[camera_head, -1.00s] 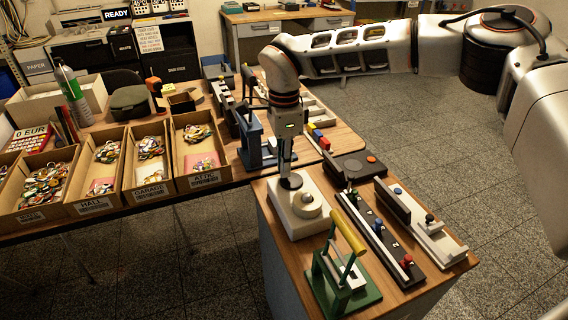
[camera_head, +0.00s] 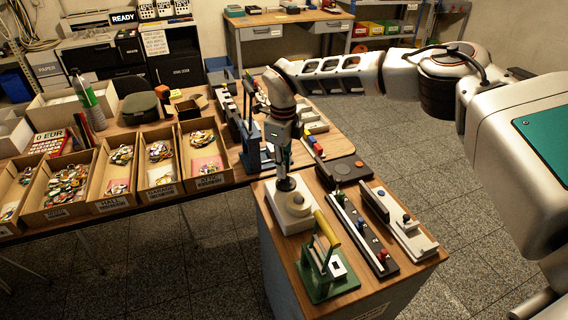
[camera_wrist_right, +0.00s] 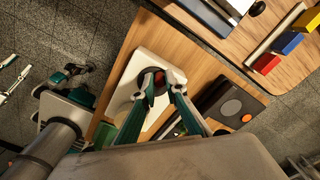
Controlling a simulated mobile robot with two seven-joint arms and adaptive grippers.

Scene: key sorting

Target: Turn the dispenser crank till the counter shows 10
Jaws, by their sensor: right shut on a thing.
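The dispenser is probably the white box (camera_head: 279,213) with a round cream disc (camera_head: 299,203) on top, near the left edge of the front bench. My right gripper (camera_head: 286,184) points down onto it. In the right wrist view its teal fingers (camera_wrist_right: 158,88) are shut on a small dark red knob, probably the crank's. The fingers hide part of the knob and the crank arm. I see no readable counter figure in either view. Teal and white parts (camera_wrist_right: 14,76) at the left of the wrist view may be my left gripper; their state is unclear.
A green press with a yellow handle (camera_head: 327,229) stands close in front of the white box. A dark strip with coloured knobs (camera_head: 362,236) and a white slider (camera_head: 406,226) lie to the right. A black panel (camera_head: 341,171) lies behind. Key boxes (camera_head: 160,192) stand left.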

